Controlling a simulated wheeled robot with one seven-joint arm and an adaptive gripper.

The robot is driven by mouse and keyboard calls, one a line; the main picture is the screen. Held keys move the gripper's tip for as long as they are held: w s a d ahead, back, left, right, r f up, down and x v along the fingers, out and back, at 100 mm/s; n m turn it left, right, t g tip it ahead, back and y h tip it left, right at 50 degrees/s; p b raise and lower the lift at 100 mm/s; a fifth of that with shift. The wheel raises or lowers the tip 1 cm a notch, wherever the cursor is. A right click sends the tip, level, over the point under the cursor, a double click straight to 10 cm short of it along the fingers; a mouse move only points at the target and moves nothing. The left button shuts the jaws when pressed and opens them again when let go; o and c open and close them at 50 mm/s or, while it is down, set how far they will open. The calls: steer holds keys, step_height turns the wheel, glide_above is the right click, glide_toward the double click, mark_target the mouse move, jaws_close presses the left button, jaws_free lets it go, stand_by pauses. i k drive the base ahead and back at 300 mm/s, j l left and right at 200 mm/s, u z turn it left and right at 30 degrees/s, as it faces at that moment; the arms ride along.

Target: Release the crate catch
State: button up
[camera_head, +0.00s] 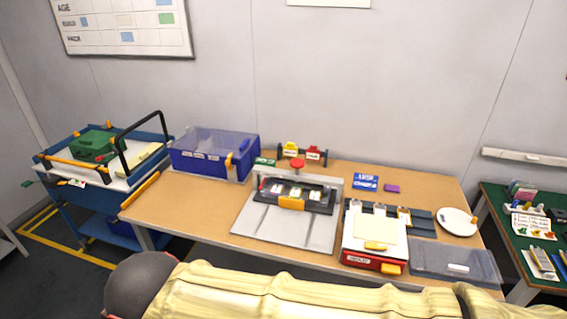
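A blue crate (187,165) with see-through blue walls stands on the left part of the wooden table. White labels show along its front. An orange catch (229,160) sits on the crate's front near the right corner. It is too small to tell whether the catch is fastened. My arm lies across the bottom of the view in a pale yellow sleeve, with a dark grey rounded part at its left end. My gripper is not in view, and nothing of mine touches the crate.
Right of the crate, a grey fixture (255,217) with an orange handle stands on the table (190,208). Farther right are a red-and-white box (375,263), a clear lid (450,262) and a white plate (457,222). A blue cart (62,190) stands left. Bare tabletop lies before the crate.

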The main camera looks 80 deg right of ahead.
mark_target(228, 161)
steer(key=k+l+z, duration=0.1)
steer(key=z, duration=0.35)
steer(key=k+l+z, duration=0.1)
steer(key=l+z, duration=0.15)
steer(key=z, duration=0.2)
steer(key=l+z, duration=0.25)
steer(key=z, duration=0.85)
steer(key=j, duration=1.5)
steer(key=i, duration=0.05)
